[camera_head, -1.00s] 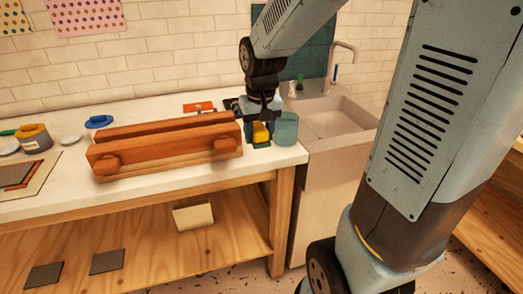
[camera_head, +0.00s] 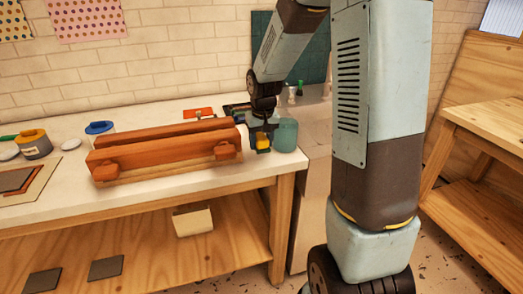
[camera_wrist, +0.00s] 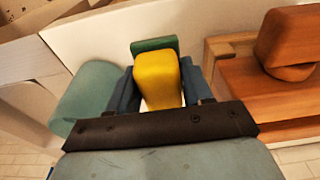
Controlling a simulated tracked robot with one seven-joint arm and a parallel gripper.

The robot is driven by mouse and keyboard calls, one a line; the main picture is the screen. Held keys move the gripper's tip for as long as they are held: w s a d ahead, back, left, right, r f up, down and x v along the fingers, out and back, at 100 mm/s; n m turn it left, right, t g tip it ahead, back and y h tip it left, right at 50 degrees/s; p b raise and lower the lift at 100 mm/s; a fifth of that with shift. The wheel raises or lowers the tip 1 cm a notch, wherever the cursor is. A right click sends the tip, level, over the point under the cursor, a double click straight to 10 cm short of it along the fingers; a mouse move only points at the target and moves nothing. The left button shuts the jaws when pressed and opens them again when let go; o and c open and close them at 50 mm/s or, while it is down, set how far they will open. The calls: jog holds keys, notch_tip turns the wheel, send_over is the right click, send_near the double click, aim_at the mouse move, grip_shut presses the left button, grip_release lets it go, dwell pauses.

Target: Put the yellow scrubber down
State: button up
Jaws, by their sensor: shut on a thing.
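The yellow scrubber (camera_wrist: 158,78) has a green pad along one end and sits between the two dark blue fingers of my gripper (camera_wrist: 155,88) in the wrist view. My gripper is shut on it. In the head view the scrubber (camera_head: 262,143) shows small below my gripper (camera_head: 262,138), at the right end of the counter. It is between the orange-brown wooden box and the teal cup. I cannot tell whether the scrubber touches the white counter (camera_head: 262,165).
The teal cup (camera_head: 285,135) stands close on the right of my gripper, and the orange-brown wooden box (camera_head: 165,150) close on the left. The counter's right edge is near.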

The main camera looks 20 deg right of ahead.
aim_at(262, 158)
jog(key=shift+w+d+f, duration=0.2)
jog(key=shift+w+f, duration=0.35)
jog(key=shift+f, duration=0.3)
notch_tip(262, 158, down, 3)
jog(key=shift+r, duration=0.1)
jog(key=shift+s+f, duration=0.2)
jog(key=shift+f, duration=0.15)
